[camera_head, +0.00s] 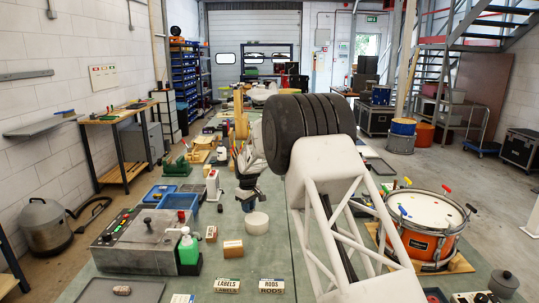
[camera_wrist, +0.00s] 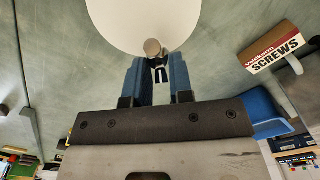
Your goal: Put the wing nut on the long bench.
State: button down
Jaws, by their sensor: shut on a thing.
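My gripper (camera_head: 248,203) hangs over the green-topped long bench (camera_head: 265,263), just behind a white round dish-like thing (camera_head: 257,223). In the wrist view my gripper (camera_wrist: 157,68) has its two blue fingers close together, pointing at the white round thing (camera_wrist: 140,18). Between the tips is a small piece with a round tan-grey end, which I take as the wing nut (camera_wrist: 152,47); its wings are not clear. The head view does not show it. The bench top (camera_wrist: 215,50) lies beyond the fingers, and I cannot tell how far.
A carton marked screws (camera_wrist: 273,47) and a blue tray (camera_wrist: 265,112) lie to the right in the wrist view. An orange drum (camera_head: 428,225) stands on the right.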

jog(key=shift+m, duration=0.7)
jog(key=w+d, duration=0.2)
jog(key=d, duration=0.1)
jog(key=w+d+f, duration=0.1)
jog(key=w+d, duration=0.1)
jog(key=d, duration=0.2)
jog(key=w+d+f, duration=0.1)
jog(key=w+d, duration=0.1)
jog(key=d, duration=0.1)
jog(key=shift+d, duration=0.3)
jog(key=d+f+m, duration=0.1)
jog(key=d+m, duration=0.1)
jog(key=d, duration=0.3)
jog(key=w+d+f+m, duration=0.1)
jog(key=d+m, duration=0.2)
jog(key=d, duration=0.3)
jog(key=w+d+f+m, duration=0.1)
jog(key=d+m, duration=0.2)
jog(key=d, duration=0.2)
jog(key=shift+w+d+f, duration=0.15)
jog(key=shift+w+d, duration=0.05)
jog(key=shift+d, duration=0.05)
